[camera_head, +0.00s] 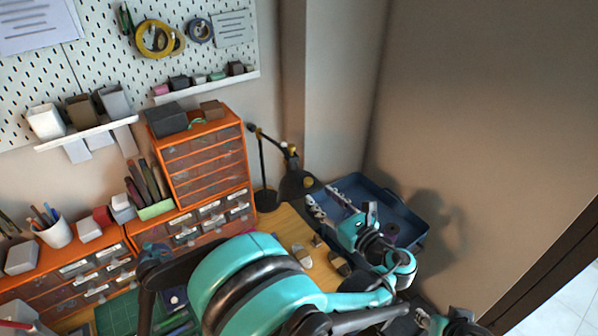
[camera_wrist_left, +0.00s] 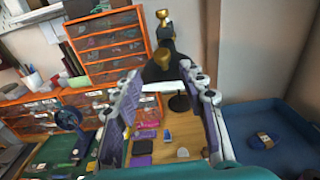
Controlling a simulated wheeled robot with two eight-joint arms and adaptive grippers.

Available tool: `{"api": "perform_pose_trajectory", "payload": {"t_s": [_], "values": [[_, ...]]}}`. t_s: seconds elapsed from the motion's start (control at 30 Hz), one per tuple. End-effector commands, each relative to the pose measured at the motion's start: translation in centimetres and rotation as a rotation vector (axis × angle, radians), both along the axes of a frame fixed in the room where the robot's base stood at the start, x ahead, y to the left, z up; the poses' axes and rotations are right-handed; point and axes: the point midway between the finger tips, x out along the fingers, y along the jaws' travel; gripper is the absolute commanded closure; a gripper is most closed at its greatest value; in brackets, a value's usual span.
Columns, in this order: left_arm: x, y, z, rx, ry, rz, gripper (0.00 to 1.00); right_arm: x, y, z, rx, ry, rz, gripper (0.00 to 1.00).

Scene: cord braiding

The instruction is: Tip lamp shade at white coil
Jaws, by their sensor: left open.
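The lamp is black with brass-coloured knobs. In the head view its shade (camera_head: 295,187) hangs from a jointed arm above a round base (camera_head: 266,200) on the wooden table. My left gripper (camera_head: 323,200) is just right of and below the shade, with its fingers apart. In the left wrist view the dark shade (camera_wrist_left: 158,72) shows between and beyond the spread fingertips of my left gripper (camera_wrist_left: 162,82). I cannot tell whether they touch it. I cannot pick out a white coil with certainty. My right gripper does not show clearly in either view.
A blue tray (camera_head: 405,212) stands right of the lamp, partly behind my left forearm. An orange drawer cabinet (camera_head: 205,160) stands left of it. Small items lie on the wooden table (camera_head: 290,225) below. A wall closes off the back and right.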

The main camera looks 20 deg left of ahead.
Motion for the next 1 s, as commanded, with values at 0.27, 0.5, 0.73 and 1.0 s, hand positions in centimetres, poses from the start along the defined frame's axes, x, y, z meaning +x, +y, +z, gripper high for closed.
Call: {"api": "perform_pose_trajectory", "payload": {"t_s": [0.27,0.5,0.73,1.0], "values": [[1.5,1.1,0.3,0.059,0.009,0.002,0.59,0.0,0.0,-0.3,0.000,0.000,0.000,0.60],[4.0,4.1,0.3,0.057,0.008,0.001,0.59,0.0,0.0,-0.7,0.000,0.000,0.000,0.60],[5.0,5.3,0.3,0.055,0.008,-0.001,0.59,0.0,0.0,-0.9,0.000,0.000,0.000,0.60],[5.0,5.3,0.4,0.055,0.008,-0.002,0.69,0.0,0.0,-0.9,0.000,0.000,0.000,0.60]]}}
